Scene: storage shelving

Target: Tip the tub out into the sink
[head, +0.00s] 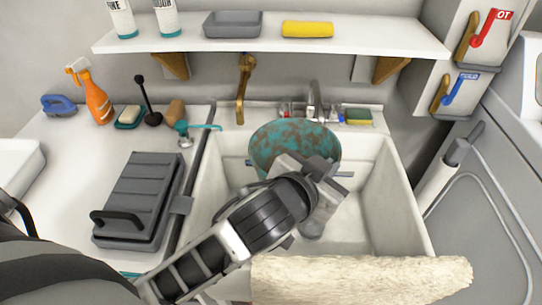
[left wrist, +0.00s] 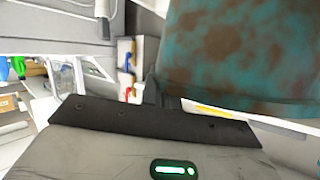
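The tub (head: 283,146) is round, teal with brown patches. In the head view it is at the back of the white sink (head: 385,195), over the basin, and looks roughly level. My left gripper (head: 318,176) is at its near right side and covers part of it. The tub (left wrist: 240,50) fills the upper right of the left wrist view, close against a dark finger. The gripper looks shut on the tub's wall, though its fingertips are mostly hidden. I cannot make out the tub's contents. My right gripper is in neither view.
A brass tap (head: 243,88) and a steel faucet (head: 315,100) stand behind the sink. A shelf (head: 275,40) hangs above. A grey lidded box (head: 143,190) is left of the sink. A fluffy cream roll (head: 360,278) lies along the front. The basin's right side is clear.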

